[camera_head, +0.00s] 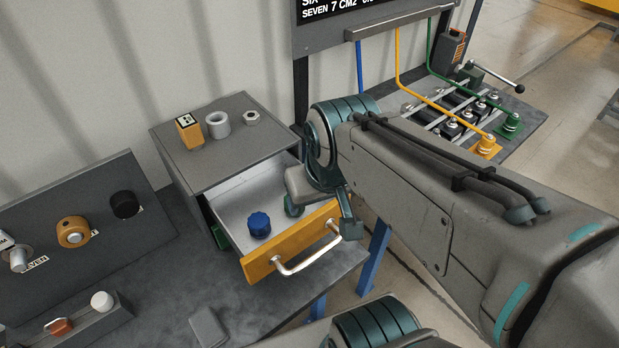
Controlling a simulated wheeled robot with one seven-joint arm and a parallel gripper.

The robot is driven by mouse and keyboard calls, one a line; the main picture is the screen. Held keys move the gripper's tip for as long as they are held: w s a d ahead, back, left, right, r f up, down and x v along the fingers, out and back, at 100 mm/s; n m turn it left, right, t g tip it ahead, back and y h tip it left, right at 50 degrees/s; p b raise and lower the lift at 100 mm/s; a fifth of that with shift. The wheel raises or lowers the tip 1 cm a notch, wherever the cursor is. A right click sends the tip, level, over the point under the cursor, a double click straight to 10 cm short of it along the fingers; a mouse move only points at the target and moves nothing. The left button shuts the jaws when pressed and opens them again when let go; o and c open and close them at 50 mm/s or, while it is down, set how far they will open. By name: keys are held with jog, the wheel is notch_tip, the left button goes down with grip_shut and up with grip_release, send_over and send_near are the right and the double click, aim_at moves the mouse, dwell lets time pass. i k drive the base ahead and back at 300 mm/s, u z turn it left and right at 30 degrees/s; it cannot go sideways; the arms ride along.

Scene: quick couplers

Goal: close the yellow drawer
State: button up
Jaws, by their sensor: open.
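The yellow drawer (292,241) stands pulled out of a grey cabinet (235,148), with a silver bar handle (307,255) on its yellow front. Inside its pale tray lies a blue knobbed cap (259,224). My gripper (322,215) is at the drawer's right end, with its fingers apart. One fingertip shows near the right end of the yellow front and the other appears over the tray. I cannot tell whether either touches the drawer. My wrist hides the drawer's back right corner.
On the cabinet top sit a yellow block (189,131), a grey ring (218,125) and a nut (252,117). A sloped panel with knobs (75,232) stands left. A coupler board (520,125) with hoses is at back right. The bench front is mostly clear.

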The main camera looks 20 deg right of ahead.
aim_at(261, 188)
jog(key=z, duration=1.2)
jog(key=k, duration=1.1)
jog(key=u, duration=1.15)
